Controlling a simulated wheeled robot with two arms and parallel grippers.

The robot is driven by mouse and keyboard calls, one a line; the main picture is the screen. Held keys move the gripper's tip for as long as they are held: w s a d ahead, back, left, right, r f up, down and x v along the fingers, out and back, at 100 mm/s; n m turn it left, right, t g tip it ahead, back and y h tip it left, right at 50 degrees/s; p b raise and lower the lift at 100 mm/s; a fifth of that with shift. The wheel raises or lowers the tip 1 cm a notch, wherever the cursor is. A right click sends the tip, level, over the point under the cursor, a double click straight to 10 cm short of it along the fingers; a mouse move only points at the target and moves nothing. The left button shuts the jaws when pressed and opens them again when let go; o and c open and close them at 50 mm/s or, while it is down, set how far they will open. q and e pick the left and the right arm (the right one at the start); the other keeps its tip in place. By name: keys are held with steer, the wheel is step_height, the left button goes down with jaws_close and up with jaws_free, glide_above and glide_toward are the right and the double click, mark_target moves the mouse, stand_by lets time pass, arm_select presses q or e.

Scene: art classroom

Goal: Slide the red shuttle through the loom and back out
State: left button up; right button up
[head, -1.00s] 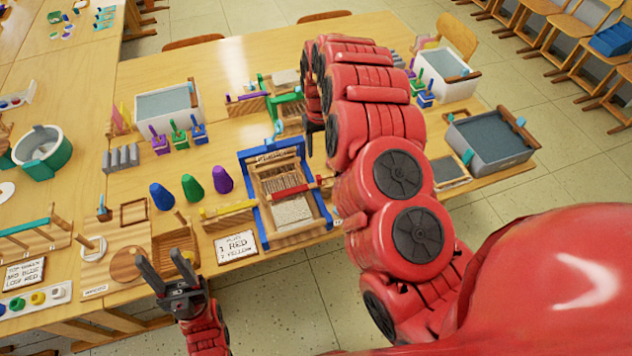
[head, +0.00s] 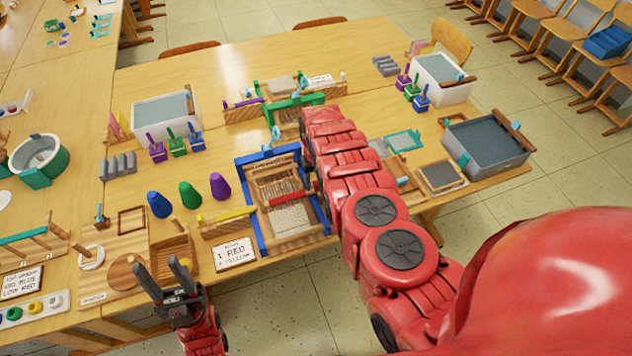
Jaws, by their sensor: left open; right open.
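The loom has a blue frame (head: 252,222) with pale warp threads and stands at the table's front edge. The red shuttle (head: 289,198) lies across the right part of the loom, over the threads. Its right end is close to my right arm. My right gripper (head: 311,180) is mostly hidden by its own red arm, at the loom's right side near that end; I cannot see whether it touches it. My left gripper (head: 163,278) is open and empty, in front of the table, left of the loom.
Blue, green and purple cones (head: 190,195) stand further left. A green-framed loom (head: 293,106) is behind. A grey tub (head: 487,145) stands right.

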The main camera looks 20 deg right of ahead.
steer(key=shift+f, duration=0.35)
jaws_close()
stand_by(1.3)
